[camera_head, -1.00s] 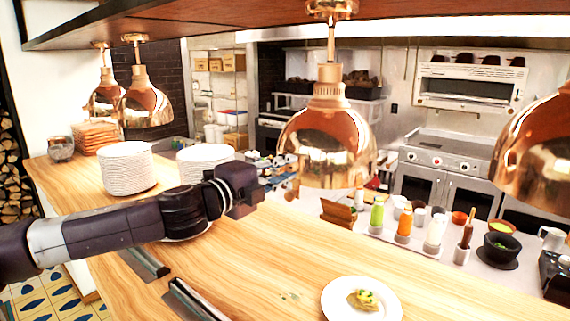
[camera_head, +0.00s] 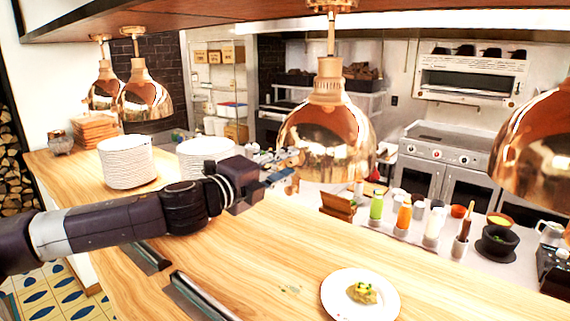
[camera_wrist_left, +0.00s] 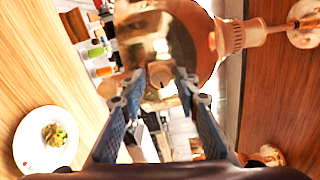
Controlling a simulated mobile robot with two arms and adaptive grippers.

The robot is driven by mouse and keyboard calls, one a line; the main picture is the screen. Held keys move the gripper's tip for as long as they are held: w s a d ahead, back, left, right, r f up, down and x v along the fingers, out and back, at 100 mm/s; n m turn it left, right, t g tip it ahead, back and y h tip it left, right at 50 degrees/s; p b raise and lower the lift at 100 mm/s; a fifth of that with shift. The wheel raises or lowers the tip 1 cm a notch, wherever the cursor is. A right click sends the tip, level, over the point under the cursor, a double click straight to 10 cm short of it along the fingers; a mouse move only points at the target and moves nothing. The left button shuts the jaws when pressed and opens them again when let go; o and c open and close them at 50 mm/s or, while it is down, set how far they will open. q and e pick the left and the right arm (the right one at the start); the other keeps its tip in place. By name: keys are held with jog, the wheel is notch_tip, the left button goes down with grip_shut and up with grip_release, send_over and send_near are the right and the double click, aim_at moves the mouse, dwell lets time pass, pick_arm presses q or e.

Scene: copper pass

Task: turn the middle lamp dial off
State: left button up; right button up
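The middle lamp (camera_head: 328,135) is a copper dome hanging above the counter. It also shows in the left wrist view (camera_wrist_left: 180,35). A small round copper dial (camera_wrist_left: 160,75) stands out from the shade there, facing the wrist camera. My left gripper (camera_head: 285,168) is at the lamp's lower left side in the head view. In the left wrist view its two blue-grey fingers (camera_wrist_left: 158,80) are apart, with the dial between their tips in the picture. I cannot tell whether either finger touches it. The dial is not clear in the head view. My right gripper is not in view.
Another copper lamp (camera_head: 540,150) hangs at the right and two more at the left. Plate stacks (camera_head: 127,165) stand on the wooden counter (camera_head: 260,240). A white plate with food (camera_head: 338,300) lies at the front. Bottles (camera_head: 404,213) stand on the lower counter behind.

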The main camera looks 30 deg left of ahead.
aim_at(289, 161)
pick_arm(q)
jog(key=shift+o, duration=0.4)
jog(key=shift+s+a+r, duration=0.1)
jog(key=shift+s, duration=0.5)
jog(key=shift+s+r, duration=0.1)
jog(key=shift+s, duration=1.2)
jog(key=shift+s+a, duration=0.15)
jog(key=shift+s, duration=1.7)
